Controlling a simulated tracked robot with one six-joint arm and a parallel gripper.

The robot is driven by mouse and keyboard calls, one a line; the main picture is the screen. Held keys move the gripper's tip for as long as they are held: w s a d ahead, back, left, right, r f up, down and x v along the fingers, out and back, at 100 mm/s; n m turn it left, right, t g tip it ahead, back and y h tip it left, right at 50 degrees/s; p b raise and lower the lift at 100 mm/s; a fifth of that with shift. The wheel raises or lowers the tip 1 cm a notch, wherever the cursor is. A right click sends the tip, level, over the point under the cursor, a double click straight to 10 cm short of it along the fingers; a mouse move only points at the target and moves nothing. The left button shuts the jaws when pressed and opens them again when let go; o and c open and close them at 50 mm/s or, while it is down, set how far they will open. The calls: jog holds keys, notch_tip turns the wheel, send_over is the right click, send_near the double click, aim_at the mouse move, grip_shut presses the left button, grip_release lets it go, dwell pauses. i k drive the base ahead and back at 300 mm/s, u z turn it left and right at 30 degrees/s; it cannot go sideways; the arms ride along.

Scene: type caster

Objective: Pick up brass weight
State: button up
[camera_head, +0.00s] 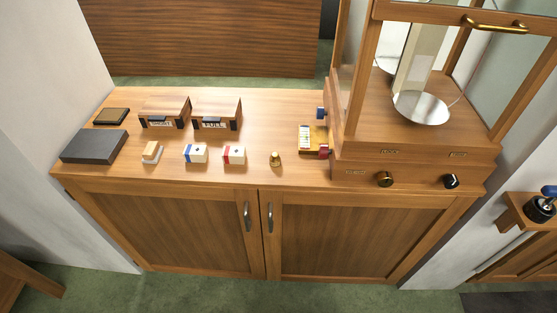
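The small brass weight (275,159) stands upright on the wooden cabinet top (290,110), near the front edge, right of the small box with a red stripe and left of the large balance case. Nothing touches it or covers it. My gripper is not in view.
A box with a red stripe (234,155), a box with a blue stripe (195,154) and a small wooden-topped block (152,152) line the front. Two labelled wooden boxes, FULL (217,112) and another (164,111), stand behind. A dark slab (95,146) lies left. The glass-sided balance case (400,150) bounds the right.

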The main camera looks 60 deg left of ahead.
aim_at(275, 160)
jog(key=z, duration=0.05)
jog(key=k, duration=1.5)
jog(key=u, duration=1.85)
jog(key=i, duration=1.05)
jog(key=u, duration=0.05)
